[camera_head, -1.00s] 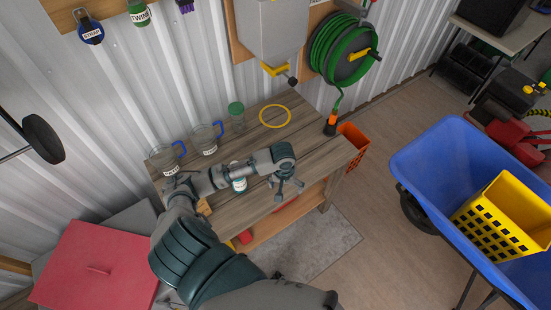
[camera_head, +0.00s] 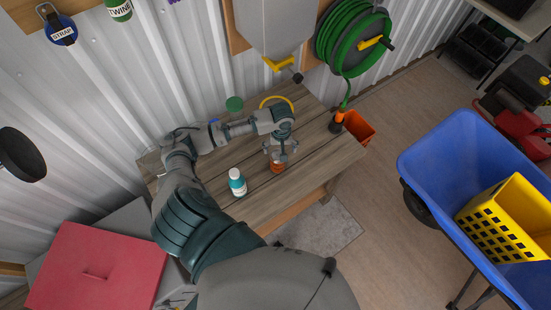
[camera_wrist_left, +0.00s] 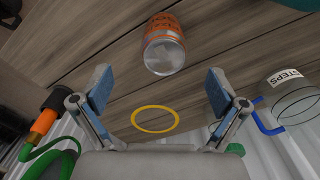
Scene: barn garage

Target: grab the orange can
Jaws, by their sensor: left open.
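The orange can (camera_head: 277,167) stands on the wooden workbench (camera_head: 215,170), just below my left gripper (camera_head: 281,151) in the head view, which partly covers it. In the left wrist view the can (camera_wrist_left: 164,44) shows its pale metal end and orange labelled side, ahead of and between the two open fingers of the left gripper (camera_wrist_left: 160,88). The fingers are apart and empty, and the can appears beyond their tips. My right gripper is not in view.
A white bottle with a teal cap (camera_head: 237,182) stands left of the can. A yellow ring (camera_wrist_left: 155,119) lies on the bench. A mug labelled STEPS (camera_wrist_left: 290,98) and a jar with green lid (camera_head: 235,104) are near the wall. An orange bin (camera_head: 358,128) is beyond the bench's right end.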

